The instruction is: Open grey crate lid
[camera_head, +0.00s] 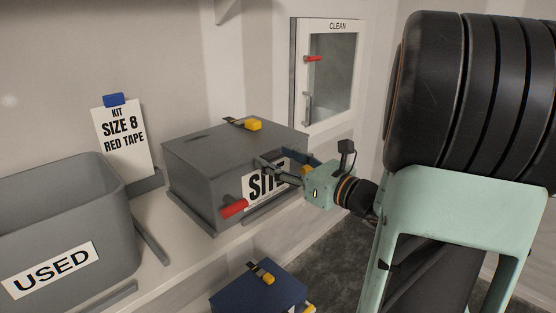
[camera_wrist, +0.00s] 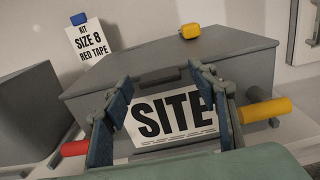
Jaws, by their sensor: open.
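The grey crate (camera_head: 195,190) stands on the bench, with a white "SITE" label (camera_wrist: 172,118) on its front. Its grey lid (camera_head: 215,145) lies flat on top and looks shut. A yellow block (camera_head: 253,125) sits near the lid's back edge. A red handle (camera_head: 233,208) sticks out at the front left and a yellow handle (camera_wrist: 264,110) at the front right. My gripper (camera_head: 273,160) is open and empty at the crate's front, with its fingers either side of the label in the wrist view. I cannot tell whether the fingertips touch the lid's front edge.
A grey "USED" bin (camera_head: 60,220) stands to the left, with a "SIZE 8 RED TAPE" card (camera_head: 122,140) behind it. A "CLEAN" cabinet (camera_head: 328,75) hangs at the back right. A blue box (camera_head: 260,290) sits lower, below the bench edge.

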